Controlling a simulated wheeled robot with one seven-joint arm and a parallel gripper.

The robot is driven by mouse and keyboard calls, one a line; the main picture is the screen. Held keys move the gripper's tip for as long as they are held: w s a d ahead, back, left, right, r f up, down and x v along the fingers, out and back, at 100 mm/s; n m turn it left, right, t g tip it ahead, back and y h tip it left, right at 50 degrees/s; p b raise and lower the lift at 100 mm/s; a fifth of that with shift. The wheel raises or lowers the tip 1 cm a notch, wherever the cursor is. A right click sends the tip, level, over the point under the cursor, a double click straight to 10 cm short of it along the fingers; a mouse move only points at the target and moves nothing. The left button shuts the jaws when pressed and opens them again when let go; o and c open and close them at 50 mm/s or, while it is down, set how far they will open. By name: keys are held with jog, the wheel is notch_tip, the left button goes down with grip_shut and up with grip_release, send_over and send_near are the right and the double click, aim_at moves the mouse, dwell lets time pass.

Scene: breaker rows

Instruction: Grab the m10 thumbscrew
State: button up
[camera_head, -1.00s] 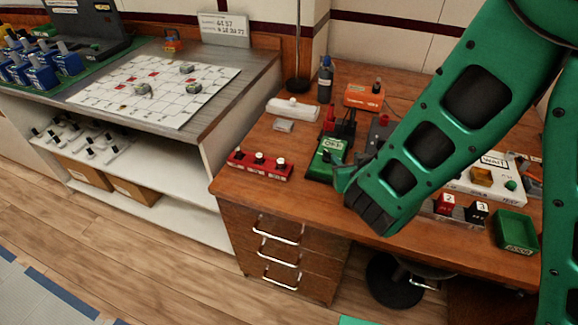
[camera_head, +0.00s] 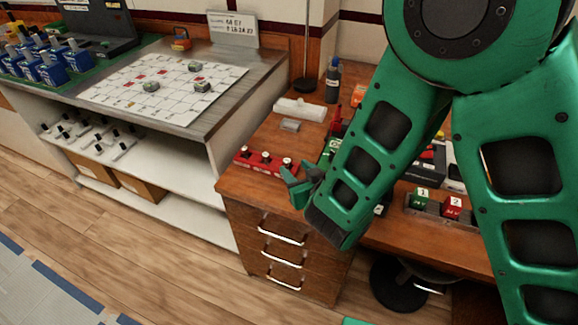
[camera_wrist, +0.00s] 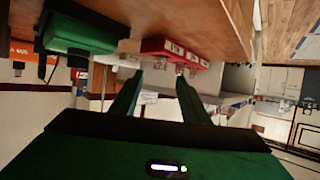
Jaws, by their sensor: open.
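A red rack (camera_head: 258,168) stands on the wooden desk near its left front corner. It holds three small upright pieces with dark and silver tops, which look like thumbscrews: a left one (camera_head: 246,150), a middle one (camera_head: 266,156) and a right one (camera_head: 287,163). Their labels are too small to tell which is m10. My gripper (camera_head: 302,187) is open and empty, just right of the rack and close to its right end. In the wrist view, which is upside down, the red rack (camera_wrist: 154,45) shows beyond and between my open fingers (camera_wrist: 159,78).
A white box (camera_head: 300,108) and a small grey piece (camera_head: 290,125) lie behind the rack. A dark bottle (camera_head: 333,80) stands farther back. Numbered blocks (camera_head: 452,206) sit to the right. My arm hides much of the desk. Drawers (camera_head: 283,240) are below the front edge.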

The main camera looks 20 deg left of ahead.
aim_at(288, 162)
jog(key=shift+x, duration=2.9)
jog(key=shift+w+d+f, duration=0.1)
jog(key=shift+d, duration=0.05)
grip_shut()
